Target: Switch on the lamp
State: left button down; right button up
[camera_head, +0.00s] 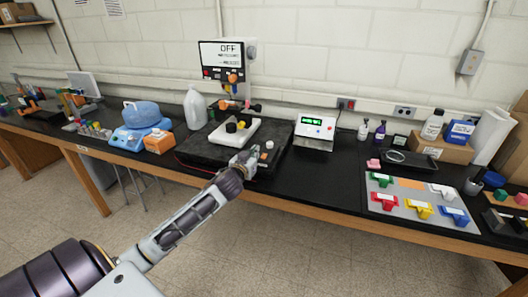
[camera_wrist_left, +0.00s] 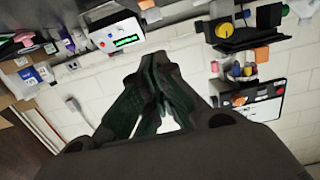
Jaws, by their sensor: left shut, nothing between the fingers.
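A white box with a screen reading OFF (camera_head: 228,52) stands against the wall at the back, with a red button and an orange knob low on its front. It also shows turned over at the right of the left wrist view (camera_wrist_left: 262,112). I cannot tell for sure which thing is the lamp. My left gripper (camera_head: 246,160) is shut and empty over the front of the black platform (camera_head: 200,153), in front of and below the box and apart from it. Its closed fingers (camera_wrist_left: 155,80) fill the middle of the left wrist view. My right gripper is not in view.
A white and black fixture (camera_head: 234,131) sits on the platform. A white meter with a green display (camera_head: 316,128) stands to its right. A white jug (camera_head: 195,109) and blue container (camera_head: 143,113) stand left. A grey tray with coloured blocks (camera_head: 405,211) lies at right.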

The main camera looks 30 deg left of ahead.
pick_arm(q)
jog(key=shift+w, duration=0.2)
jog(key=p, duration=0.2)
send_over(264, 157)
jog(key=shift+s+f, duration=0.35)
jog(key=shift+f, duration=0.2)
jog(key=shift+w+a+f, duration=0.1)
jog(key=shift+w+f, duration=0.05)
jog(key=shift+f, duration=0.9)
jog(key=shift+w+f, duration=0.15)
jog(key=shift+f, duration=0.9)
jog(key=shift+w, duration=0.1)
